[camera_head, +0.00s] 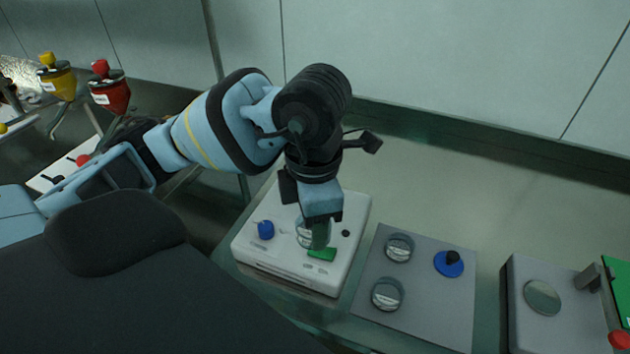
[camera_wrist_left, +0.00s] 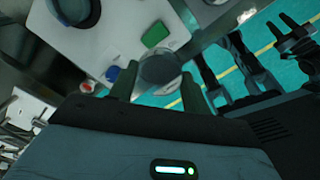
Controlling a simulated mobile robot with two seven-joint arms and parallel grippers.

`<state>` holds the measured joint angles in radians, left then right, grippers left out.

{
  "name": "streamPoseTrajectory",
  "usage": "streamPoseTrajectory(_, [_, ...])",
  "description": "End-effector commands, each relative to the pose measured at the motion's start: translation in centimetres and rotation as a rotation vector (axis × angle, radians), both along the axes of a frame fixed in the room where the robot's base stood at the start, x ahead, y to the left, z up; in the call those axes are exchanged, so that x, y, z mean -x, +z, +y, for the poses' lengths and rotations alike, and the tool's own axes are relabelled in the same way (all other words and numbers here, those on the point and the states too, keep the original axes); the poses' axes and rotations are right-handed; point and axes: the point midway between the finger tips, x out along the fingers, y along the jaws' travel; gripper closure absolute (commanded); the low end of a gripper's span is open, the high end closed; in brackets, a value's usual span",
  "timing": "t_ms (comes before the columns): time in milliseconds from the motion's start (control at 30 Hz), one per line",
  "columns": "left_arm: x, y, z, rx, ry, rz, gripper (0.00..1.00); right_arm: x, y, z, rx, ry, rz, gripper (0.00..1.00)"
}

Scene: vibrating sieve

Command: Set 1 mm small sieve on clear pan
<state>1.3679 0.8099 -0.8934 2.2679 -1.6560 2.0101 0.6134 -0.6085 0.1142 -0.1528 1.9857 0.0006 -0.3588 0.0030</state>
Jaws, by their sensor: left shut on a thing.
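My left gripper (camera_head: 318,224) reaches down over the white machine and is shut on a small round clear-sided piece (camera_head: 304,238). In the left wrist view its two fingers (camera_wrist_left: 158,88) flank the piece, which shows as a round grey disc (camera_wrist_left: 160,67). I cannot read a mesh size on it, or tell whether it touches the machine. Two small round clear-sided pieces stand on the grey mat, a back one (camera_head: 399,247) and a front one (camera_head: 387,294). I cannot tell for sure which is the clear pan or the 1 mm sieve. My right gripper is not in view.
The white machine (camera_head: 290,272) has a blue knob (camera_head: 266,230) and a green button (camera_head: 322,254). A blue disc with a black knob (camera_head: 449,264) lies on the grey mat (camera_head: 425,322). A grey device with a round plate (camera_head: 541,297) stands right. Yellow (camera_head: 60,82) and red (camera_head: 112,96) funnels stand left.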

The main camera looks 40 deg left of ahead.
Motion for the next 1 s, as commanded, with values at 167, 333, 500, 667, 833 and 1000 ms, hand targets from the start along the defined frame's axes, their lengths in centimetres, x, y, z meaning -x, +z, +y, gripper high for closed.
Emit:
streamPoseTrajectory(167, [-3.1,-0.5,2.1,0.0,0.009,0.004,0.75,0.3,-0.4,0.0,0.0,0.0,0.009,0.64])
streamPoseTrajectory(333, [-6.3,-0.7,4.3,-0.001,0.009,0.003,0.75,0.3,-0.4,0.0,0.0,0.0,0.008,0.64])
streamPoseTrajectory(500, [-9.5,-1.0,6.3,0.0,0.007,0.001,0.75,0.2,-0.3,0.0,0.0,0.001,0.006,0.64])
streamPoseTrajectory(667, [-11.4,-1.2,7.5,0.001,0.003,0.001,0.75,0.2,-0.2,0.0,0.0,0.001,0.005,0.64])
streamPoseTrajectory(833, [-12.0,-1.3,7.9,0.001,0.002,-0.001,0.75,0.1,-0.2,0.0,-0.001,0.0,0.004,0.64])
streamPoseTrajectory(1000, [-12.2,-1.4,8.0,0.0,0.003,0.0,0.75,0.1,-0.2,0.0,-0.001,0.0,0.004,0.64])
